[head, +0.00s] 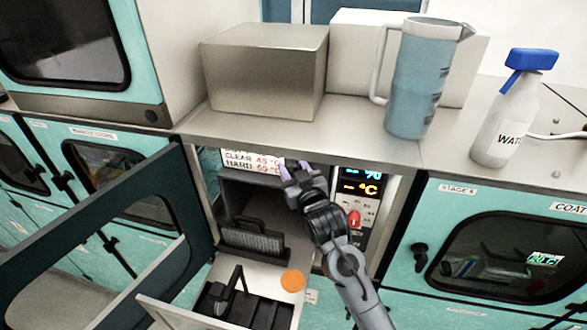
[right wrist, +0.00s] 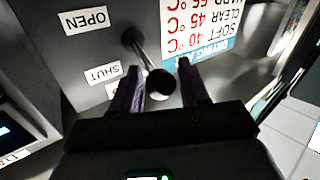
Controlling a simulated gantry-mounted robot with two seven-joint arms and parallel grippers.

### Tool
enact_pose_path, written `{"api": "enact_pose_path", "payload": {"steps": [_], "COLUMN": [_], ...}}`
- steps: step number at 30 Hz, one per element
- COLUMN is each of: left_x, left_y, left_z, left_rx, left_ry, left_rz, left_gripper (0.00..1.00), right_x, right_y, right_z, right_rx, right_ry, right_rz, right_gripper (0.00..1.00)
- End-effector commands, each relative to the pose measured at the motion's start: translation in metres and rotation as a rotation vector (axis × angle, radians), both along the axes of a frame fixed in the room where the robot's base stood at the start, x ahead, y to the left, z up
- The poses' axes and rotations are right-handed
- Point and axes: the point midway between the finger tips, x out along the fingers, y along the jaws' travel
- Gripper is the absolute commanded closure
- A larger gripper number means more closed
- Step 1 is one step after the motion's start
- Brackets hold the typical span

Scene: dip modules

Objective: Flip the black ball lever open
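The black ball lever shows in the right wrist view: a metal rod with a black ball (right wrist: 160,82) at its end, rising from a dark pivot on a grey panel. The OPEN label (right wrist: 85,19) and the SHUT label (right wrist: 103,72) are on the panel to the left of the rod, upside down in that picture. My right gripper (right wrist: 161,68) is open, with one purple finger on each side of the ball and rod; I cannot tell whether either touches. In the head view my right gripper (head: 294,170) hides the lever. My left gripper is not in view.
A drying temperature sign (right wrist: 205,25) is beside the lever. In the head view, an open dark-framed door (head: 150,185) stands at left, a pulled-out tray (head: 180,315) lies below, and a control panel with a red button (head: 354,218) is at right. A jug (head: 413,85) and spray bottle (head: 505,120) stand on the counter.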

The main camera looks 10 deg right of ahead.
Motion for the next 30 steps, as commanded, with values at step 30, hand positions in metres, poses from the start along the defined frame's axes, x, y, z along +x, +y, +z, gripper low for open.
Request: {"api": "enact_pose_path", "payload": {"steps": [30], "left_x": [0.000], "left_y": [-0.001], "left_z": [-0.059], "left_rx": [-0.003], "left_ry": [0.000], "left_rz": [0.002], "left_gripper": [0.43], "right_x": [-0.005], "right_y": [0.002], "right_z": [-0.024], "right_rx": [-0.074], "right_ry": [-0.204], "right_rz": [0.000], "right_gripper": [1.00]}}
